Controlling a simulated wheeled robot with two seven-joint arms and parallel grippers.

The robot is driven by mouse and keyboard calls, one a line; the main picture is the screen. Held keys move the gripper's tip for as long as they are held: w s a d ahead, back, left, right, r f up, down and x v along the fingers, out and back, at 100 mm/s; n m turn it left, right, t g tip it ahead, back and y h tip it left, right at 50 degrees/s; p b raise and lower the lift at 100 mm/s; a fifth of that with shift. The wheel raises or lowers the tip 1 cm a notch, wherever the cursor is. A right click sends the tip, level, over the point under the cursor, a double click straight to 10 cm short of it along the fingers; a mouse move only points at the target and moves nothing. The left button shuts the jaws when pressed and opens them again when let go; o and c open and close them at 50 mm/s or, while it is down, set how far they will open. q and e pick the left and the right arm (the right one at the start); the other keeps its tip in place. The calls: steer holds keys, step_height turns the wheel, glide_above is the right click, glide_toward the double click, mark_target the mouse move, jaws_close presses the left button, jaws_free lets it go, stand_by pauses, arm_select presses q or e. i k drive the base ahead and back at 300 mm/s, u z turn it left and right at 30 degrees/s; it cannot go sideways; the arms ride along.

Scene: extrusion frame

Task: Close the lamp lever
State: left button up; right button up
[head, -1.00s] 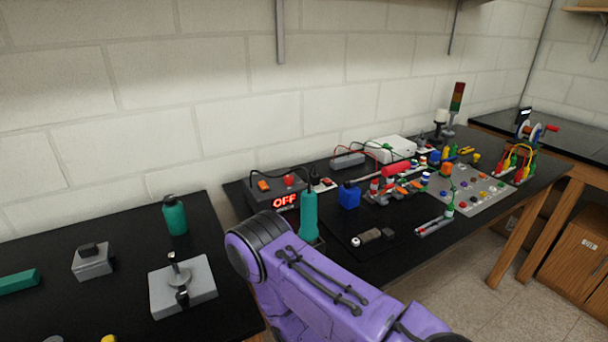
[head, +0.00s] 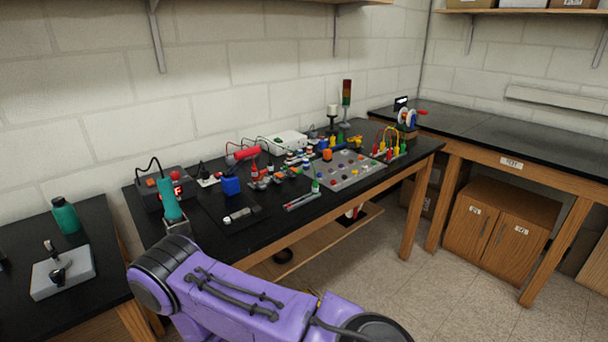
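A purple arm of mine fills the lower left of the head view. Neither of my grippers shows.
The black middle bench (head: 262,225) carries a button panel (head: 350,172), a blue bottle (head: 231,185), a white box (head: 288,139) and a soldering-style box (head: 150,195). A second bench (head: 490,130) stands right, with cabinets (head: 505,228) below. The floor (head: 430,300) ahead is clear.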

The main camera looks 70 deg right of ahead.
mark_target(261, 173)
steer(key=u, duration=0.05)
steer(key=k, duration=0.3)
steer(key=z, duration=1.1)
